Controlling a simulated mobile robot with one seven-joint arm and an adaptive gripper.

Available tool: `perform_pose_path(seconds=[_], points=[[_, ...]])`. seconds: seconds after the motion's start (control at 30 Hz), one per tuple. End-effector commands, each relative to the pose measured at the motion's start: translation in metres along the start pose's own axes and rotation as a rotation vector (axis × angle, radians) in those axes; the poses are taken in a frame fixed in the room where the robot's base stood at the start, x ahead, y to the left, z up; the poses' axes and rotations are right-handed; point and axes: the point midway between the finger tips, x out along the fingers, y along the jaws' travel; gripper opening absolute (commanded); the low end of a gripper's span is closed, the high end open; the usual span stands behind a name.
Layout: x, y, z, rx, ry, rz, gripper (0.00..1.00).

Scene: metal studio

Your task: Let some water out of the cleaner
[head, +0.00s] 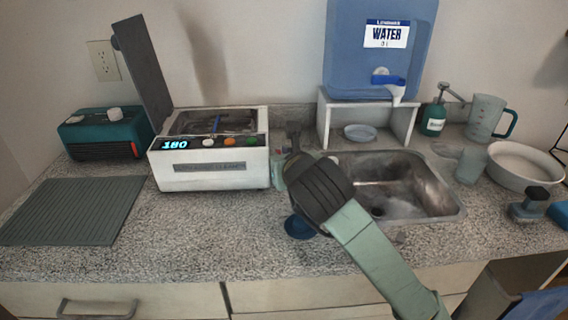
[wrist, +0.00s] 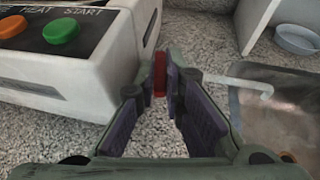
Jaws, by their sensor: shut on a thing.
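The cleaner (head: 212,165) is a white box on the counter, its lid (head: 143,68) raised and its display reading 180. It also shows in the wrist view (wrist: 75,75), cut off at the left. A small red part (wrist: 159,74), which looks like a valve handle, is beside the cleaner's right side. My gripper (wrist: 162,84) is shut on this red part, fingertips at either side of it. In the head view my wrist hides most of this spot. A blue round dish or cup (head: 298,227) shows partly below my wrist.
The steel sink (head: 440,200) lies right of my arm. A blue water tank (head: 375,50) stands on a white stand (head: 324,118) behind it. A teal device (head: 105,132) and a ribbed grey mat (head: 75,210) are at the left. The front counter is clear between mat and arm.

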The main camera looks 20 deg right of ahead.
Motion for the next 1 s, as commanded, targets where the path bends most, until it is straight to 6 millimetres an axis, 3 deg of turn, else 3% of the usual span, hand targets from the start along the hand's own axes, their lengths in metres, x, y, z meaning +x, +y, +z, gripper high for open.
perform_pose_path(seconds=[0.47,0.5,0.63,1.0], points=[[-0.0008,0.0034,-0.0003,0.031,-0.004,-0.060,0.00],[-0.0008,0.0034,-0.0003,0.031,-0.004,-0.060,0.10],[-0.0008,0.0033,-0.0002,0.031,-0.005,-0.060,0.18],[-0.0013,0.0022,0.0021,0.026,-0.003,-0.046,0.18]])
